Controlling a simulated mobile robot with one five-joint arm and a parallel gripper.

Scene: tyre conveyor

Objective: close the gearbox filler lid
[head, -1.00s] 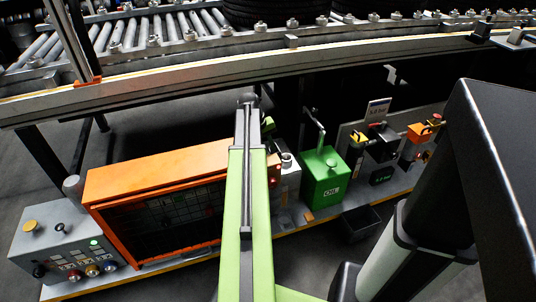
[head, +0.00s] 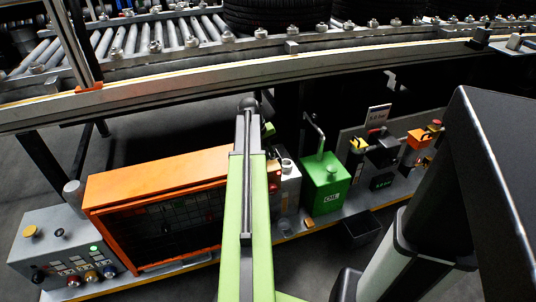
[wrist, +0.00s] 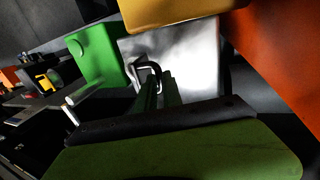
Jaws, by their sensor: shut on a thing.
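The gearbox is a pale grey box (head: 287,186) between the orange cabinet and the green tank. In the wrist view its bright face (wrist: 192,58) fills the middle. My gripper (wrist: 156,80) reaches it with narrow green fingers, shut on a dark bent piece that looks like part of the filler lid (wrist: 149,69). The fingers and shadow hide most of the lid, so I cannot tell its angle. In the head view my green arm hides most of the gripper, and a pale round top (head: 287,163) shows on the gearbox.
The orange cabinet (head: 160,172) stands left of the gearbox in the head view. The green oil tank (head: 325,184) with its upright lever (head: 315,130) stands close on the right. The conveyor rail (head: 200,84) runs above and behind. A grey control box (head: 62,245) is far left.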

